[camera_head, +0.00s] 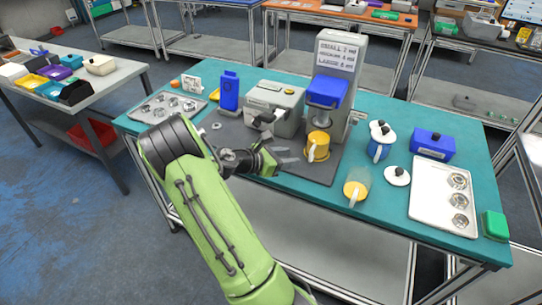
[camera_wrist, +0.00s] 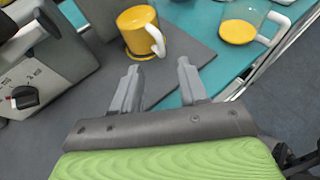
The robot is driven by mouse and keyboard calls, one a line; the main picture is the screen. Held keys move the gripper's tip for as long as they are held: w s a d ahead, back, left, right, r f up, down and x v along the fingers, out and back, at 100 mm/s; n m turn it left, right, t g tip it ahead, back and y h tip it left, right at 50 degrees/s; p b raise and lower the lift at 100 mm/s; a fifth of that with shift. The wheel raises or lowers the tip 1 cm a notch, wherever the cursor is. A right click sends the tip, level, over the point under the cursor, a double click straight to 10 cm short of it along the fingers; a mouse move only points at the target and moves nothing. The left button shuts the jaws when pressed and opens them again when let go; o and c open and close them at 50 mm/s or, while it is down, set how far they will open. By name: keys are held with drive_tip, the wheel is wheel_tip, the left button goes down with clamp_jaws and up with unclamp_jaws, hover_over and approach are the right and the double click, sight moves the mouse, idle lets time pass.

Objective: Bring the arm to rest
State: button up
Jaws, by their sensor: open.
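My green arm (camera_head: 205,205) reaches up from the bottom of the head view to the front edge of the teal table. My gripper (camera_head: 286,156) is over the front of the dark grey mat, just left of a yellow mug (camera_head: 317,147). In the wrist view the two grey fingers of my gripper (camera_wrist: 160,86) are apart with nothing between them. The yellow mug (camera_wrist: 137,30) stands beyond the fingertips, apart from them, with its white handle towards the right.
A grey machine with a blue front (camera_head: 327,92) stands behind the mug, and a grey box-shaped machine (camera_head: 274,108) is left of it. A glass jug with yellow contents (camera_head: 356,190) stands near the table edge (camera_head: 400,224). A silver tray (camera_head: 427,210) is at right.

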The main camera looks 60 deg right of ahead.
drive_tip(key=p+v, duration=0.1)
drive_tip(key=v, duration=0.7)
drive_tip(key=shift+r, duration=0.1)
